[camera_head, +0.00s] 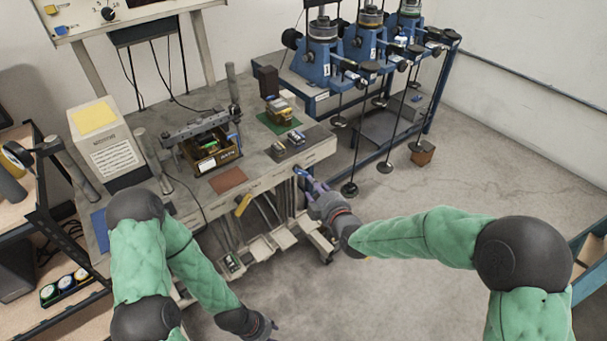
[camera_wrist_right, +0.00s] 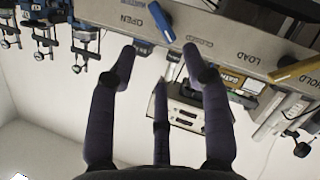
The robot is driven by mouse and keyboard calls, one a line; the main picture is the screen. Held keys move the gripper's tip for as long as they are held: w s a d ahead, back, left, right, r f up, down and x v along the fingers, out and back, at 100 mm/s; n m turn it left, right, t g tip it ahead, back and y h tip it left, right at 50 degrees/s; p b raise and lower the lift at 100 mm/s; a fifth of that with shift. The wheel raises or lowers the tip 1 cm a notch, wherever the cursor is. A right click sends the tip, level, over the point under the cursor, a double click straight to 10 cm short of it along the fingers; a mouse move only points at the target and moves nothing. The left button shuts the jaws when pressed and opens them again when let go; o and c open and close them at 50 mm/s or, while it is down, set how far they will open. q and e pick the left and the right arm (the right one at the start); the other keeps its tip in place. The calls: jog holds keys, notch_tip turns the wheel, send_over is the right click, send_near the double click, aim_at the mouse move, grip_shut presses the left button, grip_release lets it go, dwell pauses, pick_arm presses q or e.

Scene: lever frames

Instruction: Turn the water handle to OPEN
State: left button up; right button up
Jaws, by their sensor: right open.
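The blue handle (camera_head: 301,172), which I take for the water handle, sits on the bench's front edge at its right end. In the right wrist view the blue handle (camera_wrist_right: 161,21) slants beside an OPEN label (camera_wrist_right: 131,20). My right gripper (camera_head: 314,189) is close to it. In the wrist view the right gripper (camera_wrist_right: 160,52) is open and empty; the handle shows beyond the gap between its fingertips, and I cannot tell whether they touch. My left gripper (camera_head: 271,331) is low at the bottom edge, away from the bench, its fingers too unclear to judge.
A yellow handle (camera_head: 243,205) is on the same bench edge to the left; in the wrist view the yellow handle (camera_wrist_right: 296,69) is near LOAD and HOLD labels. The bench (camera_head: 265,153) carries a box and tools. Blue machines (camera_head: 320,55) stand behind.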

aim_at(303, 173)
jog(key=b+x, duration=0.1)
jog(key=x, duration=0.4)
jog(key=b+x, duration=0.1)
jog(key=x, duration=0.2)
jog(key=shift+w+a+f+b, duration=0.1)
jog(key=shift+w+f+b, duration=0.2)
jog(key=shift+f, duration=0.1)
jog(key=shift+x, duration=0.85)
jog(key=shift+r, duration=0.1)
grip_shut()
